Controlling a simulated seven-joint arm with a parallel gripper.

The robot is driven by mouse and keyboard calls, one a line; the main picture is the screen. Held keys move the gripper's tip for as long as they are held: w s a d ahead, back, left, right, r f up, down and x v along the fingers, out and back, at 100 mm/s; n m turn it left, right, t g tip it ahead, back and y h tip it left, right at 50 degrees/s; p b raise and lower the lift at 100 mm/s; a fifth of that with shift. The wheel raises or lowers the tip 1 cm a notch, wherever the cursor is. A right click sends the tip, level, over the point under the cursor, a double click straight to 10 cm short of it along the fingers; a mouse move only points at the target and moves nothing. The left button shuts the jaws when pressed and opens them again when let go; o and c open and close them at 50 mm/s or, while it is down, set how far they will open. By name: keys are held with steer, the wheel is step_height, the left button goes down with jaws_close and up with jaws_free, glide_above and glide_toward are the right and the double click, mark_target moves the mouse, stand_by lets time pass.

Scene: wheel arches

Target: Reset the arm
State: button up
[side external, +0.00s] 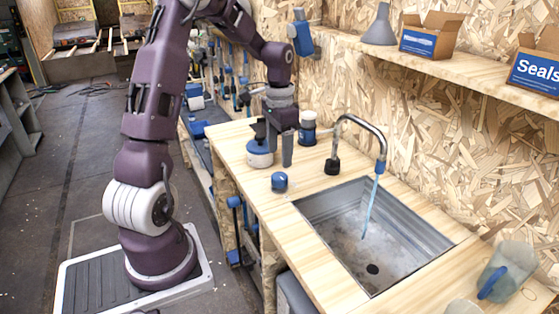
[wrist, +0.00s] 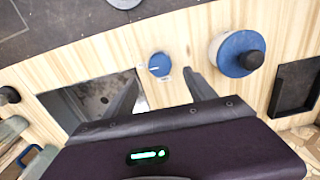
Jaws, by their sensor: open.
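My gripper (side external: 279,150) hangs from my purple arm above the wooden counter, fingers pointing down. In the wrist view my gripper (wrist: 162,82) shows two dark fingers spread apart with nothing between them. A small blue-topped round item (side external: 279,181) sits on the counter by the sink's left corner. In the wrist view that item (wrist: 160,64) appears just beyond the fingertips, apart from them. A white and blue canister (side external: 260,155) with a dark top stands beside the fingers; it also shows in the wrist view (wrist: 230,60). Whether a finger touches it I cannot tell.
A metal sink (side external: 372,240) with a curved faucet (side external: 362,124) lies to the right. A clear jug (side external: 506,272) is at the front right. A shelf (side external: 440,65) holds boxes and a grey funnel (side external: 380,27).

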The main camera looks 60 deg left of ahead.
steer(key=s+d+r+t+y, duration=0.15)
steer(key=s+d+r, duration=0.35)
steer(key=d+r, duration=0.65)
steer(key=s+d+r+t+h, duration=0.1)
steer(key=s+d+t, duration=0.3)
steer(key=s+d, duration=0.7)
steer(key=shift+s+r, duration=0.15)
steer(key=shift+s, duration=1.05)
steer(key=shift+w+h, duration=0.1)
steer(key=shift+h, duration=0.15)
